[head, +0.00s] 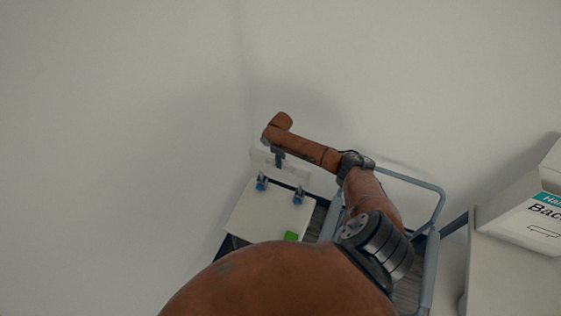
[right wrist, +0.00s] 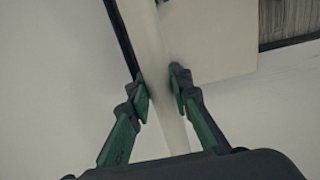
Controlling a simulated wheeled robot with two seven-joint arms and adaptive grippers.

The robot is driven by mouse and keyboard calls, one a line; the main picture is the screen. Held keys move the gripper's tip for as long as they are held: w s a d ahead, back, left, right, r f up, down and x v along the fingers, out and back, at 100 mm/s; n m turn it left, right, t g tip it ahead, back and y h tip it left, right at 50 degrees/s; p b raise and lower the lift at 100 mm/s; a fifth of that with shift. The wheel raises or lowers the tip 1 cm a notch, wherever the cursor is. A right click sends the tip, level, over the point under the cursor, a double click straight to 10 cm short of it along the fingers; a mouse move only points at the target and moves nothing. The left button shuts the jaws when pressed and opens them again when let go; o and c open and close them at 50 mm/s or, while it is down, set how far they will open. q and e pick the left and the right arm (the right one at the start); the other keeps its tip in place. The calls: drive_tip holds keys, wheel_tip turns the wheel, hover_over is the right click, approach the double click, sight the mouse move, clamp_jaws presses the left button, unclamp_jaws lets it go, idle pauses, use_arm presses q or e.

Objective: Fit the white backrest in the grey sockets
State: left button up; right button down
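The white backrest (head: 295,174) is a narrow panel at the far edge of a white seat (head: 262,215) in the head view. Two small blue-grey sockets (head: 262,182) and (head: 298,196) stand up from the seat just in front of the backrest. My right gripper (head: 278,157) is at the backrest's upper middle. In the right wrist view my right gripper (right wrist: 162,98) has a finger on each side of the backrest (right wrist: 150,60) and is shut on it. I cannot tell whether the backrest's lower edge touches the sockets. My left gripper is out of view.
A green piece (head: 291,236) lies on the seat's near part. A grey tubular frame (head: 439,205) stands to the right. Further right is a white box (head: 535,215) with printed labels on a pale surface (head: 505,285). Walls close in behind and left. My right arm hides the near area.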

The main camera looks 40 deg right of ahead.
drive_tip(key=c, duration=1.8)
unclamp_jaws()
drive_tip(key=shift+o, duration=0.6)
wheel_tip(320, 180, up, 12)
